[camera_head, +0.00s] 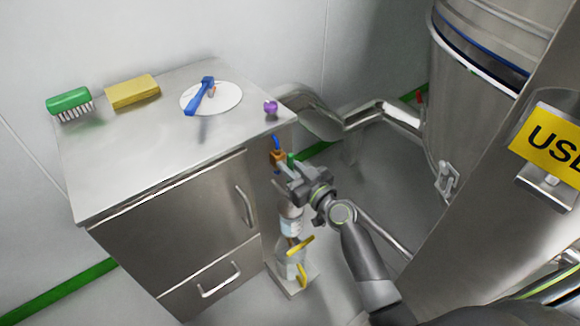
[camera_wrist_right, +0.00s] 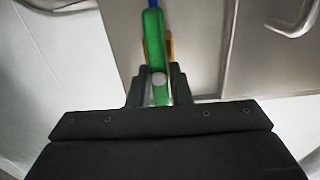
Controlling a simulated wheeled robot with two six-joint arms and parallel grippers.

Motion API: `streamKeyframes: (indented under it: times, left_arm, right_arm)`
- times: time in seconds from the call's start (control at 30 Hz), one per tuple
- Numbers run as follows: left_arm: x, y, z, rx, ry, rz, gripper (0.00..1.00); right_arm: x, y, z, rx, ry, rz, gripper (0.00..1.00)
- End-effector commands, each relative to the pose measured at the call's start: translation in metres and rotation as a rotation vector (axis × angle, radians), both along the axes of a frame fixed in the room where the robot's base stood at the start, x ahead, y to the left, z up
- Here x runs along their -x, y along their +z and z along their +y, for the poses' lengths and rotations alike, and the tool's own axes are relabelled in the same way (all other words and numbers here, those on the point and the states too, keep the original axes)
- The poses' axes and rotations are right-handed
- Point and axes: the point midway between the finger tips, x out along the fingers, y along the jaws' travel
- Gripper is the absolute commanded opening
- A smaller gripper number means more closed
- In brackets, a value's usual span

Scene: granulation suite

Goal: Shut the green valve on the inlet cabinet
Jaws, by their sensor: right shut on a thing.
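The inlet cabinet (camera_head: 180,240) is a steel unit on the left in the head view. The green valve handle (camera_wrist_right: 154,45) points up from between my right gripper's fingers in the right wrist view. In the head view only a small green part of the handle (camera_head: 291,158) shows above the gripper, by the cabinet's right side. My right gripper (camera_head: 288,178) is shut on the green handle; its fingertips (camera_wrist_right: 158,88) sit either side of it. The valve's body is mostly hidden. My left gripper is not in view.
A blue-handled valve (camera_head: 277,145) with an orange body is just above, and yellow handles (camera_head: 300,246) are below. On the cabinet top are a green brush (camera_head: 70,100), a yellow sponge (camera_head: 132,92), a blue item (camera_head: 200,97) on a white disc and a purple knob (camera_head: 270,107). A steel vessel (camera_head: 485,90) stands right.

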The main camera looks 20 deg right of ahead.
Motion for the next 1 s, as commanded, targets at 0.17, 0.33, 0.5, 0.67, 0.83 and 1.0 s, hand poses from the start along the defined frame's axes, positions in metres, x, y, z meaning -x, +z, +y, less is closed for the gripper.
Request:
streamKeyframes:
  times: [0.17,0.33,0.5,0.67,0.83,1.0]
  left_arm:
    - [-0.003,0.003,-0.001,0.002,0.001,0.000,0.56]
    - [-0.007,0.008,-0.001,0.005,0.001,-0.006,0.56]
    - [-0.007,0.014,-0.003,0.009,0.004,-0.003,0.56]
    - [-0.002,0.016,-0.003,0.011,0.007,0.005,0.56]
    - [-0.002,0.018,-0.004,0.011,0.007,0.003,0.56]
    - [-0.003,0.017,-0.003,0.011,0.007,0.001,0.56]
  right_arm:
    - [0.000,-0.001,-0.001,-0.073,0.000,0.027,0.00]
    - [-0.001,-0.001,-0.002,-0.196,0.001,0.071,0.00]
    - [-0.001,-0.002,-0.004,-0.344,0.001,0.125,0.00]
    - [-0.002,-0.002,-0.005,-0.487,0.000,0.178,0.00]
    - [-0.002,-0.003,-0.007,-0.639,0.000,0.233,0.00]
    - [-0.003,-0.004,-0.008,-0.791,-0.001,0.288,0.00]
